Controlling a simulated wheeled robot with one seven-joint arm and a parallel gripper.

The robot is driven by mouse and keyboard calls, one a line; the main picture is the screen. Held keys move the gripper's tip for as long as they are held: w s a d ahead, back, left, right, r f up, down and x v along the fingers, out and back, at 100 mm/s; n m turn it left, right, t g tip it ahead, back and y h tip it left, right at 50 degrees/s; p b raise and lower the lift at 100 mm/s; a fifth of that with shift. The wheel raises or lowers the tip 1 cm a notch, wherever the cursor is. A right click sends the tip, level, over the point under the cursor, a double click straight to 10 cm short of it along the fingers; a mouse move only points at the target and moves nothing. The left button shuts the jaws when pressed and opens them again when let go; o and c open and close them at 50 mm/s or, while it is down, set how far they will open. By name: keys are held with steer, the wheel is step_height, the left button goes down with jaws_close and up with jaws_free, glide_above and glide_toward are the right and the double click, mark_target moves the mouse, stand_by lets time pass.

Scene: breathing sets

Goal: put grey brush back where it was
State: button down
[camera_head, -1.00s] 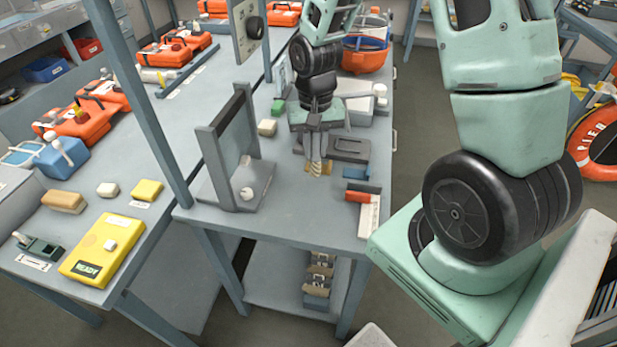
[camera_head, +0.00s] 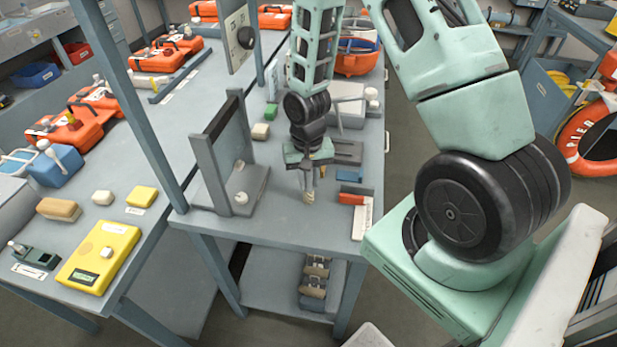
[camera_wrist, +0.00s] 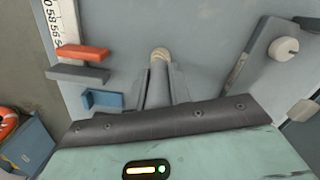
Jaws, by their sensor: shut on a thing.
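The grey brush (camera_wrist: 158,88) has a grey handle and a round tan bristle end. In the wrist view it sits between the fingers of my gripper (camera_wrist: 160,85), which is shut on it, with the bristles beyond the fingertips. In the head view my gripper (camera_head: 308,184) points down over the front part of the middle table (camera_head: 285,215). The brush's tan tip (camera_head: 309,197) shows just below the fingers. I cannot tell whether the tip touches the table. The upper handle is hidden by my gripper.
A red block (camera_head: 351,198), a blue block (camera_head: 349,174) and a white ruler strip (camera_head: 362,220) lie to the right of my gripper. A grey upright frame (camera_head: 212,165) with a white knob (camera_head: 240,198) stands to the left. A dark tray (camera_head: 347,152) lies behind.

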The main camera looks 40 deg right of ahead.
steer(key=shift+f, duration=0.1)
steer(key=c, duration=1.3)
jaws_free()
steer(key=r, duration=0.3)
steer(key=r+b, duration=0.1)
steer(key=r, duration=0.7)
steer(key=shift+w+d+b, duration=0.2)
steer(key=shift+w+b, duration=0.15)
steer(key=shift+b, duration=0.05)
steer(key=shift+r, duration=0.6)
